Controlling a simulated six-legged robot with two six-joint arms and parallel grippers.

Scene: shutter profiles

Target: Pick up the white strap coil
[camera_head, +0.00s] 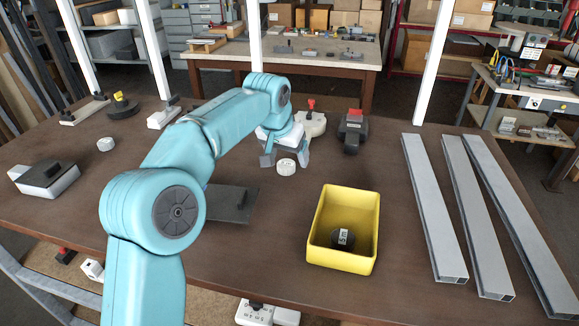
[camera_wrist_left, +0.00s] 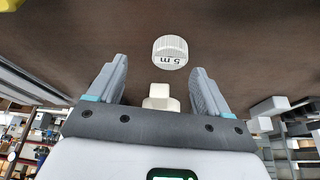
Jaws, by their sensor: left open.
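A white strap coil (camera_head: 286,167) lies on the brown table near the middle of the head view. In the left wrist view the coil (camera_wrist_left: 170,52) shows a "5 m" label and sits just beyond the fingertips, roughly in line with the gap between them. My left gripper (camera_head: 284,157) is open and low over the table, right behind the coil in the head view. Its fingers (camera_wrist_left: 159,72) are spread and not closed on the coil. A second white coil (camera_head: 105,144) lies at the left of the table. My right gripper is not in view.
A yellow bin (camera_head: 319,223) holds a dark coil (camera_head: 343,239). Three grey profiles (camera_head: 437,215) lie at the right. A pale tool with a red knob (camera_head: 312,121) and a dark red-topped tool (camera_head: 353,131) stand behind. A dark plate (camera_head: 232,204) lies left of the bin.

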